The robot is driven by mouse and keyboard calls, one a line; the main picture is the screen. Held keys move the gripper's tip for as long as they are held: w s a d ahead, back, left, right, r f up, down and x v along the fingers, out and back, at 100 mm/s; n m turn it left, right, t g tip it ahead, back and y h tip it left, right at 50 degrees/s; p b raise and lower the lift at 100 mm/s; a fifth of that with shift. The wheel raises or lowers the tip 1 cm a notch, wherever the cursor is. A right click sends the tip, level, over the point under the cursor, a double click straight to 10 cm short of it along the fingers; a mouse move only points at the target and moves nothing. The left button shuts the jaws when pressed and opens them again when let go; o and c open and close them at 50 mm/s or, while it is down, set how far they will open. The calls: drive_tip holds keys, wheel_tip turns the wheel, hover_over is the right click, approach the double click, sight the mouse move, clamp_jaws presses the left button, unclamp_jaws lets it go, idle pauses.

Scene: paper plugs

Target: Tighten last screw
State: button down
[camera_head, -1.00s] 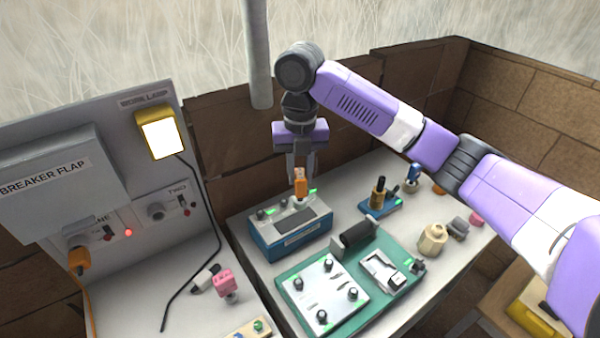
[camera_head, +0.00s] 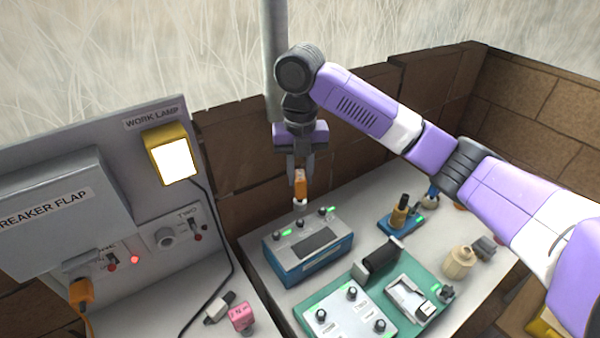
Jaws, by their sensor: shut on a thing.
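My gripper (camera_head: 301,172) points down and is shut on an orange-handled tool (camera_head: 300,185) with a pale lower end. The tool hangs upright above the back of a blue box with a grey top (camera_head: 318,263), and I cannot tell whether its tip touches anything. Black knob-like heads stand along the back of the box, at its left (camera_head: 277,238), middle (camera_head: 301,223) and right (camera_head: 323,211), with green marks beside them. A white plate (camera_head: 345,322) on a green board also bears several black knob-like heads (camera_head: 351,293). I cannot tell which is the last screw.
The green board (camera_head: 428,270) carries a black cylinder (camera_head: 380,257) and a white-framed part. A blue stand (camera_head: 402,222) and a beige piece (camera_head: 459,262) lie to the right. The breaker panel with its lit lamp (camera_head: 172,160) and a pink block (camera_head: 241,316) are left.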

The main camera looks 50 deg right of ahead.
sight(300, 195)
drive_tip(key=shift+f+b, duration=1.55)
drive_tip(key=shift+f, duration=0.9)
drive_tip(key=n+b, duration=0.2)
drive_tip(key=shift+f+n, duration=0.15)
drive_tip(key=shift+n, duration=0.25)
drive_tip(key=n+b, duration=0.1)
drive_tip(key=n, duration=0.1)
drive_tip(key=shift+n, duration=0.3)
drive_tip(key=n+b, duration=0.2)
drive_tip(key=n, duration=0.3)
drive_tip(key=shift+d+f+n+b, duration=0.1)
drive_tip(key=shift+n+b, duration=0.4)
drive_tip(key=shift+b, duration=0.45)
drive_tip(key=shift+r+n, duration=0.3)
drive_tip(key=shift+f+b, duration=1.1)
drive_tip(key=shift+b, duration=0.15)
